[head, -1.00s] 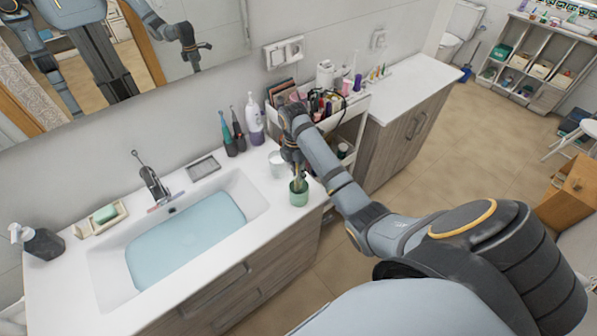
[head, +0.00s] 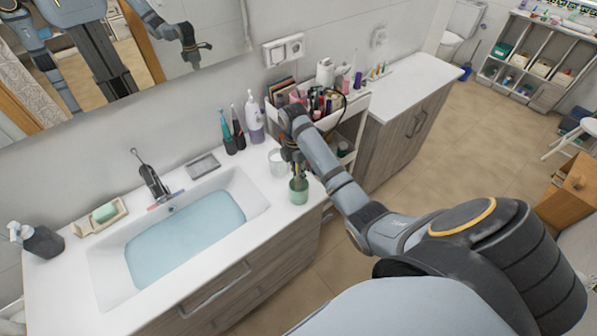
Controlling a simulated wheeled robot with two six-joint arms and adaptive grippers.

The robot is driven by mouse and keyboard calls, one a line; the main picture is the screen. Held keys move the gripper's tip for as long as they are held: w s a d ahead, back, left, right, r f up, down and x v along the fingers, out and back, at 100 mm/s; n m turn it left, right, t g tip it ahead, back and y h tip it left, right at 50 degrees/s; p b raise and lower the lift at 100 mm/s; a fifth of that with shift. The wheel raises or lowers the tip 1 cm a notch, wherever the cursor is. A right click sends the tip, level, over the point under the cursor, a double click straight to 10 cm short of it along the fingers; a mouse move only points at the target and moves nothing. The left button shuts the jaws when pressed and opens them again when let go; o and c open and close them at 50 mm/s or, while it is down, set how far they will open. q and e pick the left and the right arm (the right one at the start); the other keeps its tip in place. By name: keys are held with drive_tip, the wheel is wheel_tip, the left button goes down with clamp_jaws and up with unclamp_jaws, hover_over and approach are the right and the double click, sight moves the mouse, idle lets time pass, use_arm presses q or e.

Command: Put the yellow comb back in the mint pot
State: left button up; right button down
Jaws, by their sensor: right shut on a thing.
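The mint pot (head: 299,193) stands upright on the white counter, near its right end beside the sink. My right gripper (head: 297,172) points down directly over the pot's mouth and is shut on the yellow comb. Only a little of the comb shows, between the fingers and the pot; the gripper and the pot's wall hide most of it. I cannot tell whether the comb touches the bottom. My left gripper is not directly in view.
A white cup (head: 277,162) stands close behind the pot. Electric toothbrushes (head: 232,135) and a lilac bottle (head: 254,120) stand by the wall. A crowded cosmetics cart (head: 345,125) is to the right. The sink basin (head: 185,235) holds water.

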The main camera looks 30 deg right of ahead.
drive_tip(key=shift+f, duration=0.8)
drive_tip(key=c, duration=0.8)
unclamp_jaws()
drive_tip(key=shift+o, duration=0.2)
